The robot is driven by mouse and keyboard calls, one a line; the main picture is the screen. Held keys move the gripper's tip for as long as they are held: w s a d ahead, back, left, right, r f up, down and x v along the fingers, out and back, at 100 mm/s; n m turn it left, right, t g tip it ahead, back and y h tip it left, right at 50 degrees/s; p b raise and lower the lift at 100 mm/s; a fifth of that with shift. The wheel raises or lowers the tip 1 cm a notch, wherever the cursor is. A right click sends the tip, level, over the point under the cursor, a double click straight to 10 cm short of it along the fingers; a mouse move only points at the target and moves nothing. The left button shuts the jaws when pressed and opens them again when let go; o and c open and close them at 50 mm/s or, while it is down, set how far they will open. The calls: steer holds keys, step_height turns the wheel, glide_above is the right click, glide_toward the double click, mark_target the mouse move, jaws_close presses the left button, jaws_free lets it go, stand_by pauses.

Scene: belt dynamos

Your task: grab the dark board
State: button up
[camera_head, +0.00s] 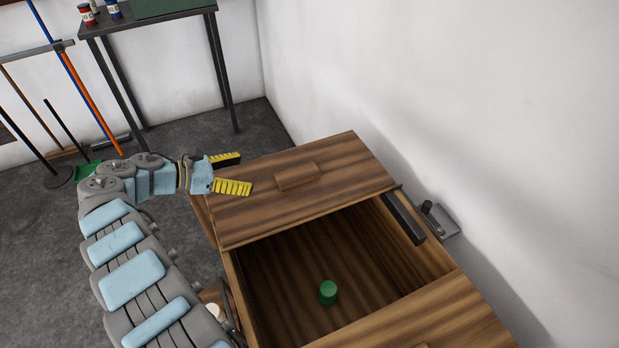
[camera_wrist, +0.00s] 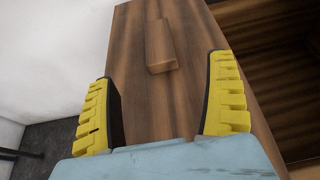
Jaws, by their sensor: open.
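A dark brown wooden board (camera_head: 300,205) with a raised block handle (camera_head: 297,176) lies over the far part of an open wooden box. It also fills the middle of the wrist view (camera_wrist: 200,35), with its handle (camera_wrist: 159,47) beyond my fingers. No other board stands out clearly as the dark one. My gripper (camera_head: 232,173) is open and empty, with yellow ridged fingers. It is at the left end of the board, pointing toward the handle. I cannot tell whether the fingers touch the board.
The wooden box (camera_head: 240,293) is open in the middle, with a green cylinder (camera_head: 328,293) inside. A second wooden panel (camera_head: 430,322) covers its near part. A white wall (camera_head: 440,90) stands close on the right. A dark table (camera_head: 160,18) is at the back left.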

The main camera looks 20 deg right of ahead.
steer(key=p, duration=0.1)
glide_toward(300, 171)
steer(key=x, duration=0.4)
steer(key=shift+s+d, duration=0.15)
steer(key=shift+s, duration=0.15)
steer(key=b+x, duration=0.1)
steer(key=x, duration=0.1)
steer(key=b+x, duration=0.2)
steer(key=shift+w+d+f, duration=0.1)
steer(key=shift+w+f, duration=0.15)
steer(key=shift+f, duration=0.05)
steer(key=shift+d+f, duration=0.1)
steer(key=shift+d, duration=0.5)
steer(key=c, duration=1.4)
steer(key=shift+o, duration=0.2)
